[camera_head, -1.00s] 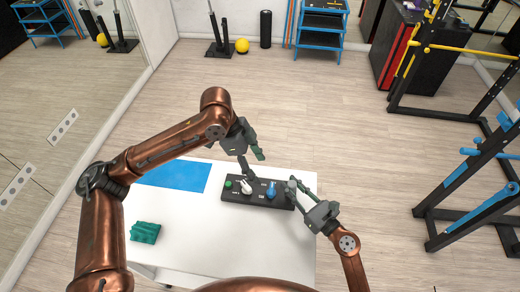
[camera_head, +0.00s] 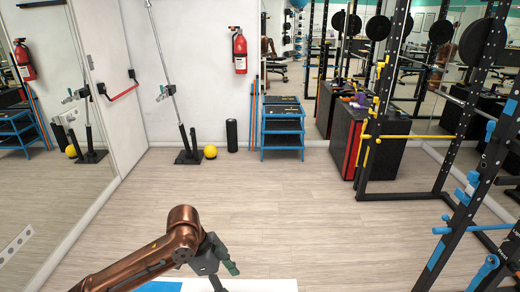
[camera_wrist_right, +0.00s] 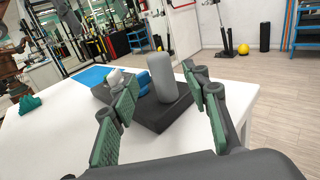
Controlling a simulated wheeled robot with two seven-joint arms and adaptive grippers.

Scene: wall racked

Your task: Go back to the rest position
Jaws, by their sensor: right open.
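My left gripper (camera_head: 222,272) is at the bottom of the head view, above the far edge of the white table (camera_head: 262,285). Its two fingers stand apart and nothing shows between them. My right gripper (camera_wrist_right: 160,88) is open in the right wrist view, with its green-padded fingers wide apart. A grey rounded cylinder (camera_wrist_right: 160,70) stands upright on a black board (camera_wrist_right: 158,110), seen between the fingers; whether they touch it is unclear. Blue (camera_wrist_right: 144,84) and white (camera_wrist_right: 115,78) pieces sit behind it on the board. The right gripper is outside the head view.
The floor (camera_head: 290,200) beyond is clear. A rack with blue and yellow parts (camera_head: 465,195) stands at the right, a blue shelf (camera_head: 283,125) at the back and a mirror wall at the left.

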